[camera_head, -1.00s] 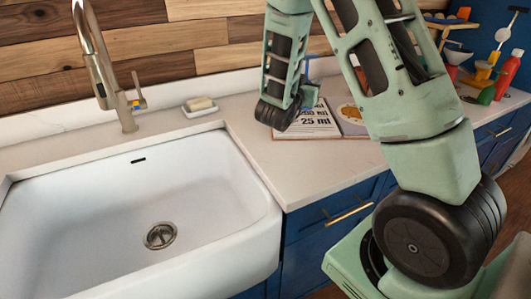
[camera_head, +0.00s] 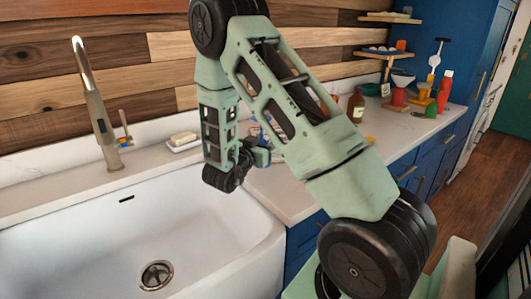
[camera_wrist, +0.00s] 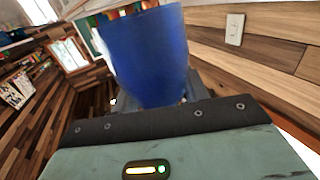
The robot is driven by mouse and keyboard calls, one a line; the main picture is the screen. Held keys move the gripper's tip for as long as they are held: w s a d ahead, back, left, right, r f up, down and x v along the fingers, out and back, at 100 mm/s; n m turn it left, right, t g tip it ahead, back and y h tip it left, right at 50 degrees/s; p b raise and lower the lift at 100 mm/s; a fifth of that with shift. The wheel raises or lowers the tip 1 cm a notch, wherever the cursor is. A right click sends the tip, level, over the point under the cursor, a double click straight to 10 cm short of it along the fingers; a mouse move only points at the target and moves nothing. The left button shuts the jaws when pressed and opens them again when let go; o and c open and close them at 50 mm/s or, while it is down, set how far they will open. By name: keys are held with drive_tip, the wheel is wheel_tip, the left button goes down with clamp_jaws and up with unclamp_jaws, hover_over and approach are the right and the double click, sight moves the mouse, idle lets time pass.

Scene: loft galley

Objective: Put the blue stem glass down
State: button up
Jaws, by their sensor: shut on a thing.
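The blue stem glass (camera_wrist: 150,58) fills the upper middle of the wrist view, close to the camera. My gripper (camera_wrist: 158,104) is shut on it; the grey fingers show at its lower end. Its stem and foot cannot be made out. In the head view my gripper (camera_head: 258,155) is small and partly behind my arm, over the counter (camera_head: 285,195) near the sink's right back corner. The glass is mostly hidden there, and I cannot tell its height above the counter.
The white sink (camera_head: 190,215) lies left of my gripper, with a tap (camera_head: 98,110) and a soap dish (camera_head: 184,142) behind it. A brown bottle (camera_head: 356,105), a red bottle (camera_head: 444,92) and several cups crowd the counter's far right.

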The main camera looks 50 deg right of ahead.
drive_tip(key=shift+f, duration=1.75)
drive_tip(key=shift+f, duration=0.1)
drive_tip(key=shift+f, duration=0.15)
drive_tip(key=o, duration=1)
drive_tip(key=shift+o, duration=0.2)
drive_tip(key=shift+r, duration=0.2)
